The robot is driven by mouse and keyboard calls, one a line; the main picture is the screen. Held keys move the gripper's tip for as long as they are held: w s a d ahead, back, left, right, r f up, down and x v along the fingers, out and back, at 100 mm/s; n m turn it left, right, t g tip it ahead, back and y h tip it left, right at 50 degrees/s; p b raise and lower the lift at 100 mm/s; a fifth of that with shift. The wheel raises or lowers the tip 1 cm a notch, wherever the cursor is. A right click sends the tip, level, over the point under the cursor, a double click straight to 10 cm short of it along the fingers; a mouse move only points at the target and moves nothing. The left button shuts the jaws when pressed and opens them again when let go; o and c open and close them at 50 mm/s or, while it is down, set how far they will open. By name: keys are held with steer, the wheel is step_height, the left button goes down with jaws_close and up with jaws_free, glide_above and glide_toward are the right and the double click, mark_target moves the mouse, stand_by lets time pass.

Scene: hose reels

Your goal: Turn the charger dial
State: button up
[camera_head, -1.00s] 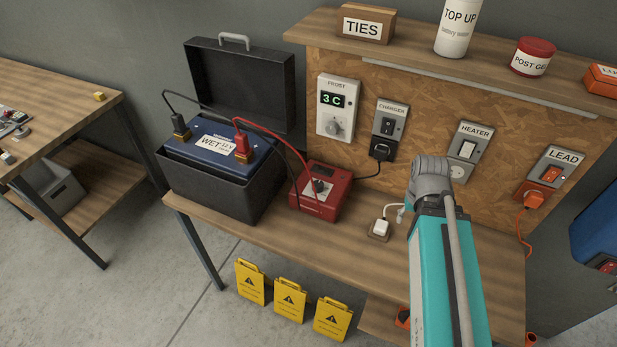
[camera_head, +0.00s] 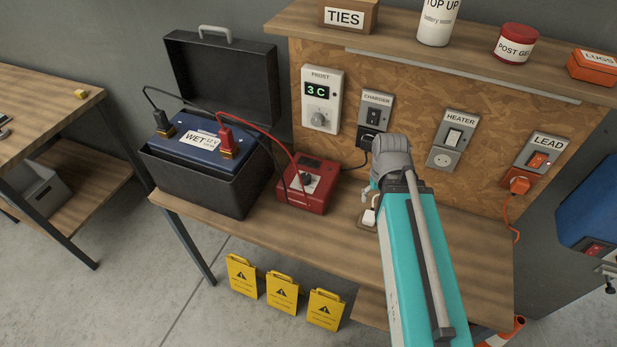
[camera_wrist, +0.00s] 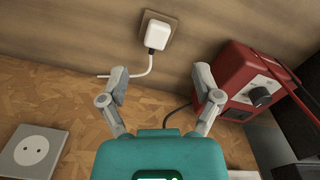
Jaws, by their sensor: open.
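The red charger (camera_head: 299,198) stands on the bench, right of the black battery box. Its dark dial (camera_head: 306,181) is on the sloped front panel. In the wrist view the charger (camera_wrist: 232,62) is at the right, with the round dial (camera_wrist: 261,96) facing sideways. My gripper (camera_wrist: 160,78) is open and empty, its two fingers spread. The charger lies just beyond the right finger in that view; I cannot tell the exact gap. In the head view my wrist hides most of the gripper, right of the charger.
A white plug (camera_wrist: 155,36) sits in a bench socket close to my fingers. The battery (camera_head: 210,148) with red and black clamps stands left of the charger, and a red cable runs to the charger. The wall panel carries the frost, charger, heater and lead (camera_head: 537,160) switches.

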steer(key=w+a+r+n+p, duration=0.4)
steer(key=w+a+n, duration=0.4)
steer(key=a, duration=0.2)
step_height(320, 180, up, 2)
steer(key=n+p, duration=0.2)
steer(key=n, duration=0.7)
glide_above(305, 177)
steer(key=shift+r, duration=0.2)
steer(key=shift+f, duration=0.2)
step_height(305, 177, down, 13)
steer(key=b, duration=1.3)
steer(key=shift+f+b, duration=0.2)
steer(key=shift+b, duration=0.1)
